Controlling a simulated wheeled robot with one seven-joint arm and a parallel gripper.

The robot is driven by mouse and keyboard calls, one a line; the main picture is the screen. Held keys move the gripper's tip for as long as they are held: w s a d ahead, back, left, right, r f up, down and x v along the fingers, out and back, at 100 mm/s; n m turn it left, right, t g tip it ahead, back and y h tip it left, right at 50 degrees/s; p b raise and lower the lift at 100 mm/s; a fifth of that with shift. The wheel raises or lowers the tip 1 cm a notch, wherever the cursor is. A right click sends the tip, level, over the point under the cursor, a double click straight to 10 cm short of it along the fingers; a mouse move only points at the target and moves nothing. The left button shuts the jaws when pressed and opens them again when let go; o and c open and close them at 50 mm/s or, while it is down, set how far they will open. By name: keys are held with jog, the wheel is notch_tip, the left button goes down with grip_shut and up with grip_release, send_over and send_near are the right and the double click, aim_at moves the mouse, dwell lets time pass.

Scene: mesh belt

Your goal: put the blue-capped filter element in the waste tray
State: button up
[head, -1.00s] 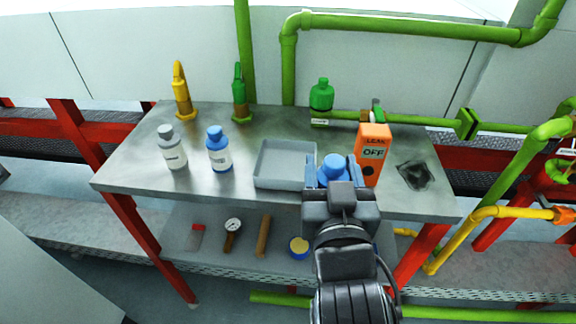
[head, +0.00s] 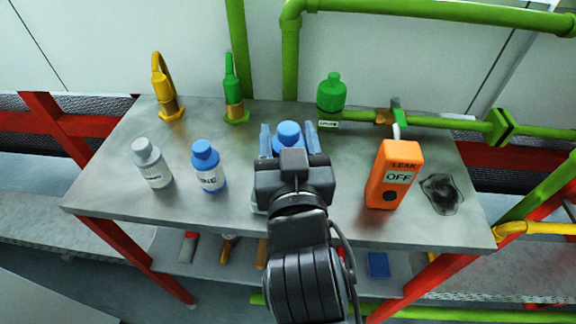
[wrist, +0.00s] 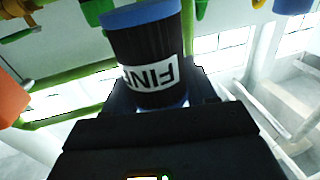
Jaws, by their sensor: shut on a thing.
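The blue-capped filter element (wrist: 143,45) is in my gripper, with a dark ribbed body and a white label in the wrist view. In the head view its blue cap (head: 288,133) shows between the fingertips. My gripper (head: 288,142) is shut on it, in front of the bench's middle as seen from the head. The waste tray (head: 256,207) is mostly hidden behind my gripper and arm; only a bit of its pale edge shows at left. I cannot tell how high the element is above it.
A grey-capped bottle (head: 152,165) and a blue-capped bottle (head: 208,167) stand left on the steel bench (head: 110,188). An orange leak detector (head: 392,175) and a dark stain (head: 441,195) are right. Yellow (head: 165,90), green (head: 234,90) fittings and a green bottle-shaped part (head: 331,92) line the back.

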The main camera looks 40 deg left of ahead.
jog(key=shift+f, duration=3.25)
jog(key=shift+f+b, duration=0.2)
jog(key=shift+b, duration=0.2)
jog(key=o, duration=1.1)
jog(key=shift+s+d+r, duration=0.1)
jog(key=shift+r, duration=0.1)
jog(key=b+v, duration=0.1)
jog(key=v, duration=1)
jog(key=shift+s+d, duration=0.25)
jog(key=shift+d, duration=0.1)
